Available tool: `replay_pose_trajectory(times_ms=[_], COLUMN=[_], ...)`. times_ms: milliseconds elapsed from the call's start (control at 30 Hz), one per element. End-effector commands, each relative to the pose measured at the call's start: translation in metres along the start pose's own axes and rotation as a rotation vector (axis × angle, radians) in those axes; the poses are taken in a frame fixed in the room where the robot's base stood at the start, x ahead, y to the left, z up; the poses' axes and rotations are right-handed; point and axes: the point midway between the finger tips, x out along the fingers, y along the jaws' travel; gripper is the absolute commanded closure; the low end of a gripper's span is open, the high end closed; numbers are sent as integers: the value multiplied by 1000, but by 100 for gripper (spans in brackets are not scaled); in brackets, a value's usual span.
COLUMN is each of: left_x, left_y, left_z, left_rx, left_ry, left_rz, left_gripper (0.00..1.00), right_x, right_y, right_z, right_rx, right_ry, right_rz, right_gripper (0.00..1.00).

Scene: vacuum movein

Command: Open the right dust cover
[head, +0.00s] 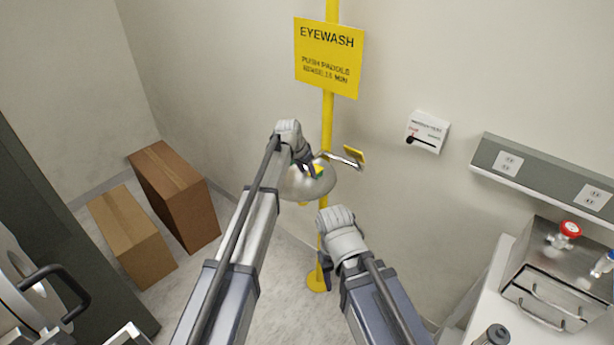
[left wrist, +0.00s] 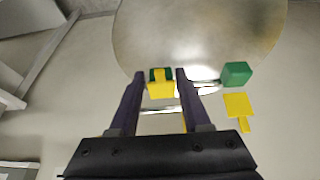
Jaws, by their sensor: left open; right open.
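The eyewash bowl (head: 312,187) is a shiny metal dish on a yellow pipe, also large in the left wrist view (left wrist: 200,30). My left gripper (head: 311,170) is over the bowl, partly hiding it. My right gripper (head: 325,285) is open and empty, low beside the pipe.
A yellow paddle (head: 354,154) on a metal lever sticks out right of the bowl. A yellow eyewash sign (head: 329,58) hangs above. Cardboard boxes (head: 178,194) stand at left; a steel unit (head: 556,275) is on the right.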

Motion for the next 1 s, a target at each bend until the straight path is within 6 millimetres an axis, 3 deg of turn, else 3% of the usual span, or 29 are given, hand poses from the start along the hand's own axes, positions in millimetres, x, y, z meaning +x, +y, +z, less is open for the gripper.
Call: replay_pose_trajectory(times_ms=[233,633,1000], left_x=[0,0,0], left_y=[0,0,0], left_z=[0,0,0], left_rx=[0,0,0], left_ry=[0,0,0], left_rz=[0,0,0], left_gripper=[54,99,100], right_x=[0,0,0], right_y=[0,0,0], right_z=[0,0,0], right_rx=[-1,0,0], right_ry=[0,0,0], right_rz=[0,0,0], right_gripper=[50,50,50])
